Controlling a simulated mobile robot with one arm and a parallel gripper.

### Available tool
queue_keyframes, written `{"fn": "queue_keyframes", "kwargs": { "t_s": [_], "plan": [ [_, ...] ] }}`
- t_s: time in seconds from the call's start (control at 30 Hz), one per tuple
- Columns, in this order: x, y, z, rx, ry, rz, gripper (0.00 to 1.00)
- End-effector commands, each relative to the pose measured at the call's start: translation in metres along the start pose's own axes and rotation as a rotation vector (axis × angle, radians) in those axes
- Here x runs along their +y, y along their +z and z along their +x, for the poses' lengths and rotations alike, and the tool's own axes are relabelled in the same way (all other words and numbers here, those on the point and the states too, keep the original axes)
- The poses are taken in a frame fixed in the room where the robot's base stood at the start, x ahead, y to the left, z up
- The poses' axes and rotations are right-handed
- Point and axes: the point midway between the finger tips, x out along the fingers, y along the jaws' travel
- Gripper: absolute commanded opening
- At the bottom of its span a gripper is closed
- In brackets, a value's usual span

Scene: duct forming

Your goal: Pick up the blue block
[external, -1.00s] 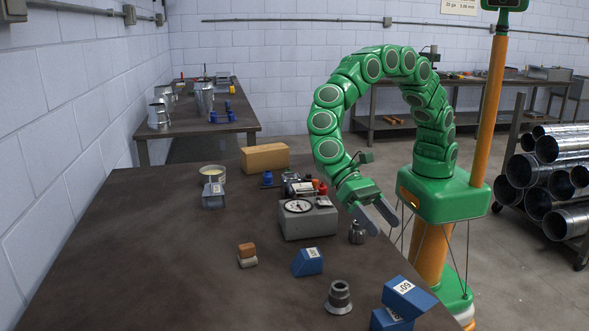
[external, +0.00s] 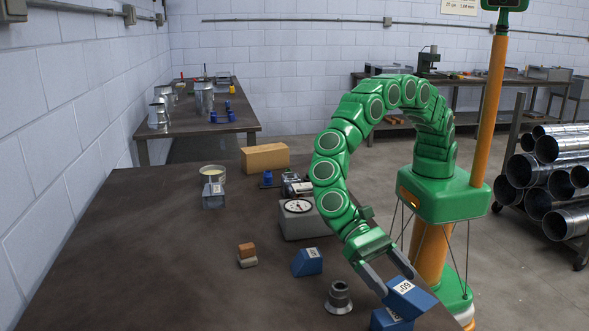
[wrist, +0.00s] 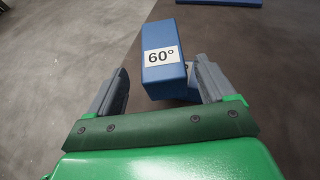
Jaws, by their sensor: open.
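A blue block marked 60° (external: 408,299) rests tilted on another blue block (external: 388,321) near the table's right front edge. In the wrist view the marked block (wrist: 160,38) lies ahead, its near part between my fingers, and part of the lower blue block (wrist: 192,84) shows under it. My gripper (external: 394,281) is open above it, one finger on each side. In the wrist view (wrist: 160,68) the right finger is closer to the block than the left; I cannot tell if it touches. A smaller blue block with a white label (external: 307,262) stands farther left.
A grey flanged metal piece (external: 339,299) stands just left of my gripper. A grey box with a dial (external: 300,217) and brown and pale small blocks (external: 247,254) stand farther back. The table's left front area is clear.

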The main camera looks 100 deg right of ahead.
Motion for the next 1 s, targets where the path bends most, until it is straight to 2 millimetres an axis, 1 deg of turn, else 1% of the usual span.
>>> {"fn": "queue_keyframes", "kwargs": {
  "t_s": [0.17,0.43,0.53,0.7,0.73,0.77,1.0],
  "plan": [
    [-0.002,-0.001,0.013,-0.001,0.000,-0.001,0.83],
    [-0.003,-0.003,0.046,-0.001,0.002,-0.003,0.83],
    [-0.003,-0.003,0.051,0.000,0.002,-0.002,0.83],
    [-0.004,-0.003,0.051,-0.001,0.000,-0.002,0.83],
    [-0.004,-0.003,0.051,-0.001,0.000,-0.001,0.81],
    [-0.004,-0.003,0.051,0.000,0.000,-0.001,0.77],
    [-0.004,-0.003,0.051,0.000,0.000,-0.001,0.40]
  ]
}}
